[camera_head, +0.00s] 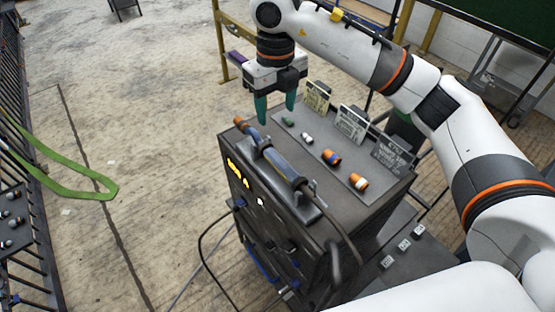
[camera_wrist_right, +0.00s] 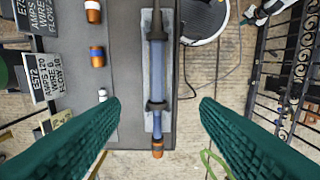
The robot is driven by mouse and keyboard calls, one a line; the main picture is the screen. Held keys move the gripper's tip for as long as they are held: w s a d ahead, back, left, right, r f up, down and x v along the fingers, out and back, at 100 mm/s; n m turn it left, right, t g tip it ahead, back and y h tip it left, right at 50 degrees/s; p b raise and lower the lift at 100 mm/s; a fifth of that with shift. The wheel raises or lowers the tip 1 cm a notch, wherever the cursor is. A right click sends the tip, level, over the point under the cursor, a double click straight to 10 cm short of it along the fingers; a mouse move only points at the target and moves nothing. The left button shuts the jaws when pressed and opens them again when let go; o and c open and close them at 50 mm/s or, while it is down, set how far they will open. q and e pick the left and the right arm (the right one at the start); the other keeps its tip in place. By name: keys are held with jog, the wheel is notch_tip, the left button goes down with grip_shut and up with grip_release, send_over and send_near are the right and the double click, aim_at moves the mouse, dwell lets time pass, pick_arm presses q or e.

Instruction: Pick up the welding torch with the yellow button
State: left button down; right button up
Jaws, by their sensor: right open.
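The welding torch (camera_head: 272,157) lies in a cradle on top of a dark welding machine, its copper-orange tip at the far end and its cable at the near end. In the right wrist view the torch (camera_wrist_right: 158,75) has a blue-grey body, and its tip points down the picture. I cannot make out a yellow button on it. My right gripper (camera_head: 276,114) is open and empty above the far end of the machine. In the wrist view its green fingers (camera_wrist_right: 160,108) stand wide apart, one on each side of the torch. My left gripper is out of view.
The machine top (camera_head: 372,205) also carries small orange and white parts (camera_head: 331,157) and upright label cards (camera_head: 351,125), right of the torch. A green strap (camera_head: 60,181) hangs from a dark rack at left. A cable hangs beside the machine.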

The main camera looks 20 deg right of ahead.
notch_tip(320, 180, down, 3)
jog(key=b, duration=0.2)
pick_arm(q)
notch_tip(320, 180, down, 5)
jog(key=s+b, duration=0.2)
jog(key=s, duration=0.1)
pick_arm(e)
jog(key=p, duration=0.2)
send_near(278, 159)
jog(key=f, duration=0.2)
jog(key=f+p, duration=0.1)
jog(key=shift+a+f, duration=0.2)
jog(key=shift+f, duration=0.45)
jog(key=f+p, duration=0.1)
jog(key=f, duration=0.1)
jog(key=f+p, duration=0.2)
jog(key=shift+d+f, duration=0.2)
jog(key=shift+f, duration=0.15)
jog(key=shift+w+f, duration=0.1)
jog(key=shift+f, duration=0.3)
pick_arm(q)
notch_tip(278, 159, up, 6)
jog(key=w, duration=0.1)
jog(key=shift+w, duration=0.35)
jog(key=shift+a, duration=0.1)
pick_arm(e)
jog(key=shift+c, duration=0.6)
